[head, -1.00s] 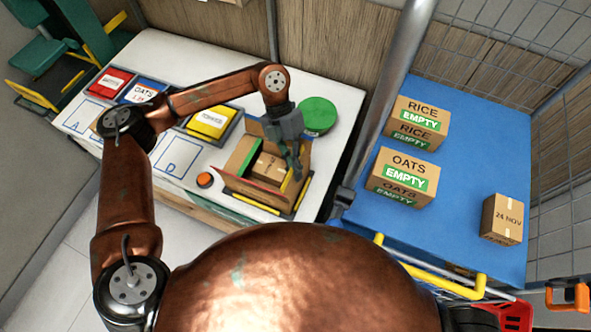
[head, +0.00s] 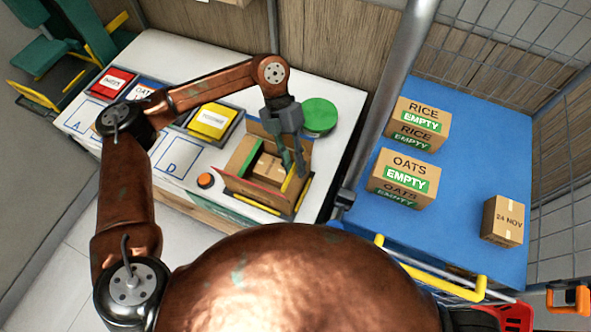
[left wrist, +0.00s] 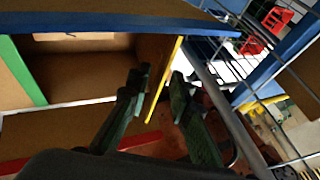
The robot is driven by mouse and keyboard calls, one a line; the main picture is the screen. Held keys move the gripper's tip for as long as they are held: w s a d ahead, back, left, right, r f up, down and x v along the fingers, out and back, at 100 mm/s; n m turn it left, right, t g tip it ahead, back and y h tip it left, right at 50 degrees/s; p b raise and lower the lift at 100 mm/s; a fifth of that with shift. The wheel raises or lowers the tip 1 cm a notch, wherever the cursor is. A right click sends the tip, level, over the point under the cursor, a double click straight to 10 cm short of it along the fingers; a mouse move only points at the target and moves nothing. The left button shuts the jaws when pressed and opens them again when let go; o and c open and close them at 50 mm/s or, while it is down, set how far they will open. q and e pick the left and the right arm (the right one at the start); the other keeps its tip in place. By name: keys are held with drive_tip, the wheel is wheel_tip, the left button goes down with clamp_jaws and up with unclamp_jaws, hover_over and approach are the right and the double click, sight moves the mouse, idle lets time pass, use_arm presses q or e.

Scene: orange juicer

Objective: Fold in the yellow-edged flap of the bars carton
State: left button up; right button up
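In the left wrist view the yellow-edged flap (left wrist: 164,78) reaches up between my two finger tips, with a gap to each side. My left gripper (head: 291,168) points down over this flap, fingers apart. It also shows in the left wrist view (left wrist: 157,84). The blue-edged (left wrist: 190,26), green-edged (left wrist: 24,72) and red-edged (left wrist: 80,155) flaps are also visible. My right gripper is not in view.
A green disc (head: 319,115) lies behind the carton, and an orange button (head: 205,180) is at its left. A metal post (head: 390,100) separates this table from a blue table (head: 455,150) with boxes.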

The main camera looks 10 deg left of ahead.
use_arm(q)
drive_tip(key=v, duration=1)
